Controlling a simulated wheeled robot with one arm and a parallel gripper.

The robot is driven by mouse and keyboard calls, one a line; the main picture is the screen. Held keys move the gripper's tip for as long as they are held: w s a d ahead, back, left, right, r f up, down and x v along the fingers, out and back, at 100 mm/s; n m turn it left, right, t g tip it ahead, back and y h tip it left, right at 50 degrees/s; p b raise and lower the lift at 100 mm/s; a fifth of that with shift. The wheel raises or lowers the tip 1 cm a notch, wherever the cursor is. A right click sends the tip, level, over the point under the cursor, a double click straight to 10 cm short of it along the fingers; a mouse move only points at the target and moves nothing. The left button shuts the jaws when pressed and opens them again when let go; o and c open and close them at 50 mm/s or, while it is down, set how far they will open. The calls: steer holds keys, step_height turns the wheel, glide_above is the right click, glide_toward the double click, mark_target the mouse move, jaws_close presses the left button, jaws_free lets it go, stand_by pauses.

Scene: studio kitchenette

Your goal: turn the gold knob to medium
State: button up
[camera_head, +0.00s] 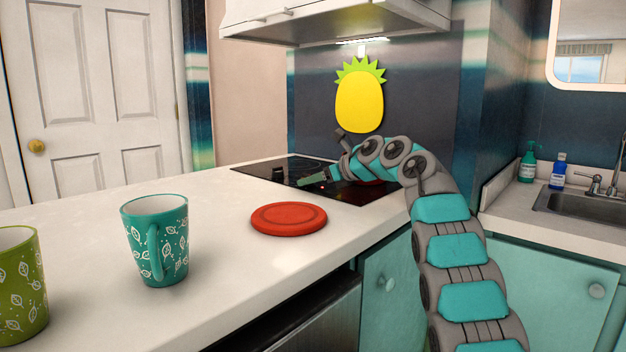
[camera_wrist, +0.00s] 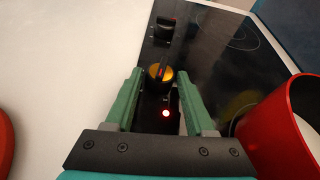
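The gold knob (camera_wrist: 160,71) sits on the black cooktop (camera_wrist: 208,52) in the wrist view, a gold disc with a dark raised bar across it. My gripper (camera_wrist: 159,76) is open, with one green finger on each side of the knob in that view. I cannot tell whether either finger touches it. In the head view my gripper (camera_head: 318,179) is low over the cooktop (camera_head: 352,193), and the gold knob is not visible there. A red light (camera_wrist: 166,113) glows near the knob.
A black knob (camera_wrist: 166,27) stands beyond the gold one. A red pot (camera_wrist: 272,132) is close on the right of my gripper. A red disc (camera_head: 289,218), a teal mug (camera_head: 143,240) and a green mug (camera_head: 20,285) stand on the white counter (camera_head: 228,206).

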jaws_close()
stand_by(0.5)
steer(key=shift+s+a+r+m+t+h, duration=0.1)
steer(key=shift+s+a+m+t+h, duration=0.05)
steer(key=shift+m+t+h, duration=0.7)
steer(key=shift+s+a+m+t+h, duration=0.15)
steer(key=shift+m+t+h, duration=0.5)
steer(key=shift+m+h, duration=0.3)
steer(key=shift+a+m+t+h, duration=0.2)
steer(key=shift+m+t+h, duration=0.25)
steer(key=shift+m+h, duration=0.6)
steer(key=shift+a+m+t+h, duration=0.15)
steer(key=shift+m+t+h, duration=0.3)
steer(key=shift+m+h, duration=0.55)
steer(key=shift+s+m, duration=0.1)
steer(key=shift+m, duration=0.15)
steer(key=shift+o, duration=2)
jaws_free()
steer(key=shift+s, duration=0.1)
